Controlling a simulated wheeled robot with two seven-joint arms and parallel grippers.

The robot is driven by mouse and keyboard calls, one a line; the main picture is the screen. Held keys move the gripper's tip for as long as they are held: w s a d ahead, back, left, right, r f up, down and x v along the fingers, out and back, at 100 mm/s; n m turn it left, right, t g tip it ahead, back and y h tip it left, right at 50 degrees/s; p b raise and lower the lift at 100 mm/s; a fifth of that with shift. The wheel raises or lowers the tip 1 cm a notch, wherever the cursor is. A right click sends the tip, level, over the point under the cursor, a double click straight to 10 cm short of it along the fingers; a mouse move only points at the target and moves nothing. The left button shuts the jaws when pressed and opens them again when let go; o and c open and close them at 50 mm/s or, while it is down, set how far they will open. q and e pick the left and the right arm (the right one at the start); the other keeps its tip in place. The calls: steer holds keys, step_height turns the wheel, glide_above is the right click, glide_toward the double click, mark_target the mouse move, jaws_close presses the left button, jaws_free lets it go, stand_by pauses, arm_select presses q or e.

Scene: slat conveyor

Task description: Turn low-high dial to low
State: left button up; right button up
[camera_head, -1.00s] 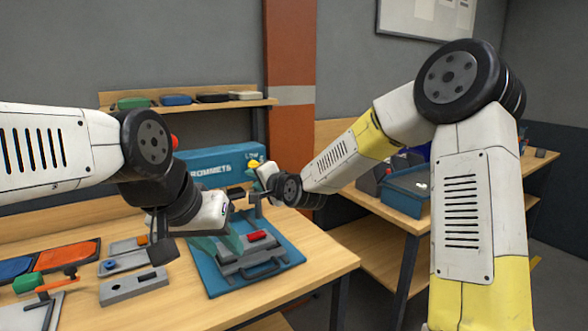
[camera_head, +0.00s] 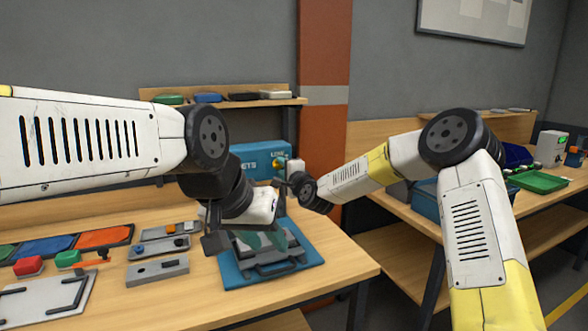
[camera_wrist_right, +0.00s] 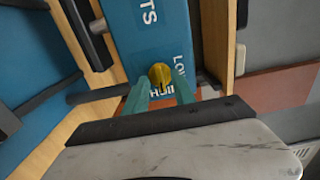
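The low-high dial (camera_wrist_right: 161,75) is a yellow knob on the blue box front, between the partly hidden lettering "LOW" and "HIGH" in the right wrist view. Its exact pointer direction is hard to tell. My right gripper (camera_wrist_right: 161,88) is open, with one teal finger on each side of the dial; I cannot tell whether they touch it. In the head view the dial (camera_head: 279,161) is small, just left of my right gripper. My left gripper (camera_head: 262,240) appears open, its teal fingers above the blue tray with the grey fixture.
The blue box (camera_head: 245,160) stands at the back of the bench. The blue tray (camera_head: 300,262) lies at the bench's right end. Grey blocks (camera_head: 158,272), coloured bins (camera_head: 104,238) and a red block (camera_head: 28,266) lie left. A second bench (camera_head: 400,232) stands right.

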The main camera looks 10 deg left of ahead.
steer(key=shift+c, duration=0.2)
jaws_close()
steer(key=shift+n, duration=0.3)
steer(key=n, duration=0.3)
steer(key=shift+a, duration=0.1)
steer(key=n, duration=0.9)
steer(key=shift+n, duration=0.4)
steer(key=shift+f+n, duration=0.1)
steer(key=shift+n, duration=2.2)
